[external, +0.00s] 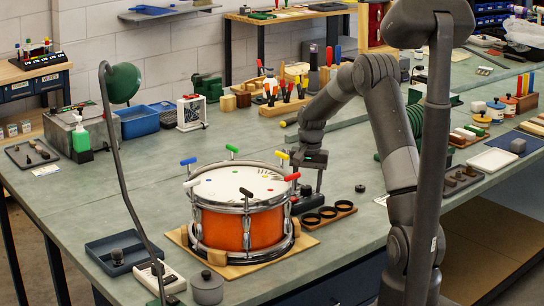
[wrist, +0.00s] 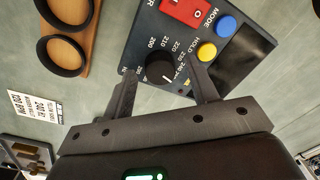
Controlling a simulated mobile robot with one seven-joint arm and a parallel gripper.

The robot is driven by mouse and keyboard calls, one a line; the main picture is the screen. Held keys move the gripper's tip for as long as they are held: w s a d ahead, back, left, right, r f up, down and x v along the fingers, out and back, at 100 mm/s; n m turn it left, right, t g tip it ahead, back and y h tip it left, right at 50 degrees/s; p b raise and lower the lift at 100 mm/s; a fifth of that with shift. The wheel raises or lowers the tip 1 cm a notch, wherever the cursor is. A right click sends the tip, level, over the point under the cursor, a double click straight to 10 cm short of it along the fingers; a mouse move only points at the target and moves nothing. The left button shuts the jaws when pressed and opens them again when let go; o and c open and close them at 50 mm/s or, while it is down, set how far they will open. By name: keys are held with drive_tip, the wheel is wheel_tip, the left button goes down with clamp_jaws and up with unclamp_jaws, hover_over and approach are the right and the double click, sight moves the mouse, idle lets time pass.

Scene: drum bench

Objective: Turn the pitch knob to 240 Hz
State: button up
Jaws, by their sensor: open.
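The pitch knob (wrist: 158,66) is round and black, on a dark panel (wrist: 196,40). Printed numbers from 200 up to about 240 curve around it. A short pale mark shows on the knob's lower right part; which number it matches is hard to tell. In the wrist view my gripper (wrist: 161,68) is open, with one finger to the left of the knob and one to the right, and gaps show at both sides.
The panel carries a red switch (wrist: 187,13), a blue button (wrist: 225,26), a yellow button (wrist: 206,51) and a dark screen. An orange drum (external: 235,228) with upright coloured tuning keys stands close to my gripper. A wooden strip with black rings (external: 328,212) lies beside it.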

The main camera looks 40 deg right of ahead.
drive_tip(key=shift+f, duration=0.15)
drive_tip(key=c, duration=1)
drive_tip(key=shift+o, duration=0.2)
drive_tip(key=shift+n, duration=0.3)
drive_tip(key=shift+n, duration=2.7)
drive_tip(key=o, duration=1)
drive_tip(key=shift+c, duration=0.2)
